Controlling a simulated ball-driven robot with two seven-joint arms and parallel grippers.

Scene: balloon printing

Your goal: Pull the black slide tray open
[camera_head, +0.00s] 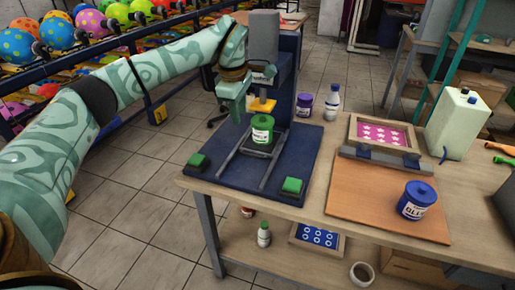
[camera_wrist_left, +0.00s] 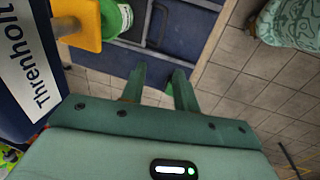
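The black slide tray (camera_head: 262,151) sits on two grey rails (camera_head: 240,163) on the blue press base (camera_head: 222,172). A green-labelled jar (camera_head: 262,129) stands on the tray and hides part of it. The jar also shows in the left wrist view (camera_wrist_left: 121,20), at the upper left. My left gripper (camera_head: 236,112) hangs pointing down, left of the press column and near the jar. In the left wrist view my left gripper (camera_wrist_left: 158,74) has its two fingers apart with nothing held between them. I cannot tell its exact height above the base. My right gripper is not in view.
A yellow press head (camera_head: 262,105) hangs above the tray on the blue column (camera_head: 284,85). Green buttons (camera_head: 198,161) (camera_head: 292,186) sit at the base's front corners. A blue-lidded jar (camera_head: 417,200) and a framed pink screen (camera_head: 381,133) are to the right.

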